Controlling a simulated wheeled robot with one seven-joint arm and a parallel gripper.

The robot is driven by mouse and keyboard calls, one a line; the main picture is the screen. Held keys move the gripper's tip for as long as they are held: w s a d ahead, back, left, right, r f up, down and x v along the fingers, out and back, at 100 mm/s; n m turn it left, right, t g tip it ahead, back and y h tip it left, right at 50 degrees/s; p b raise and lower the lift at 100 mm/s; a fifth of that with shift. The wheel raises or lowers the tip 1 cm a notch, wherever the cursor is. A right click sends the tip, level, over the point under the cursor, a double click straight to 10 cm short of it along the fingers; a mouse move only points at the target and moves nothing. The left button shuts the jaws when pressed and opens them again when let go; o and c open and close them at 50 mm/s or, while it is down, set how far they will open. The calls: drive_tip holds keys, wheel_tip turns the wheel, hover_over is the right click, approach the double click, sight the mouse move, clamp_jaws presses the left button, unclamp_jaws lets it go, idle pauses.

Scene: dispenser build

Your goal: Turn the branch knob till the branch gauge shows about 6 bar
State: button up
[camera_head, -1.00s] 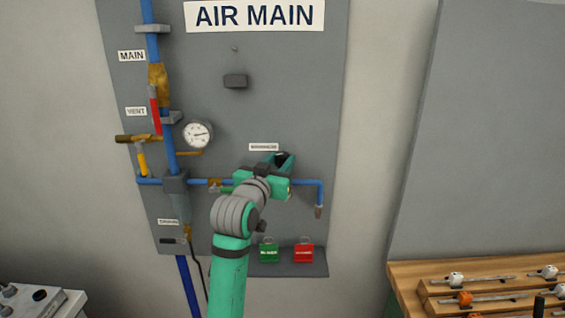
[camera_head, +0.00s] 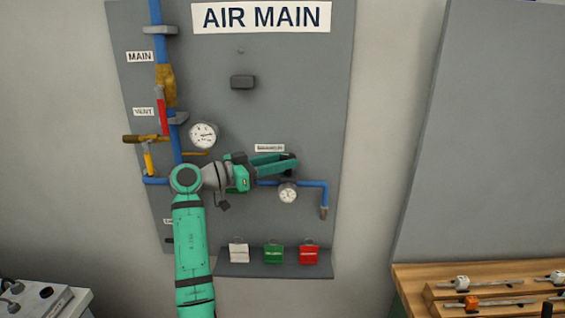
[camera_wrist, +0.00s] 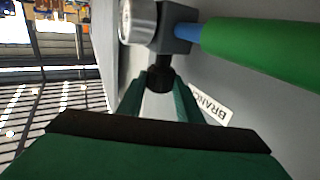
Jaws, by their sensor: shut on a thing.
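The black branch knob (camera_wrist: 160,75) shows between my fingers in the wrist view, on the grey regulator block (camera_wrist: 178,28). My gripper (camera_wrist: 158,84) is shut on it; in the head view my gripper (camera_head: 289,163) reaches it from the left and mostly hides it. The branch gauge (camera_head: 288,193) sits just below my fingertips, with a white dial too small to read. In the wrist view the same gauge (camera_wrist: 138,20) is seen edge-on. The branch label (camera_head: 270,148) is above my gripper.
The main gauge (camera_head: 203,135) is left of my gripper. A red lever (camera_head: 161,108) and a yellow lever (camera_head: 149,163) are further left. White, green (camera_head: 274,253) and red padlocks stand on the shelf below.

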drive_tip(key=shift+f+m+g+h, duration=0.15)
drive_tip(key=shift+m+g+h, duration=0.15)
drive_tip(key=shift+m+g, duration=0.15)
drive_tip(key=o, duration=1)
drive_tip(key=shift+o, duration=0.2)
drive_tip(key=shift+a, duration=0.15)
drive_tip(key=v, duration=1)
drive_tip(key=shift+a, duration=0.2)
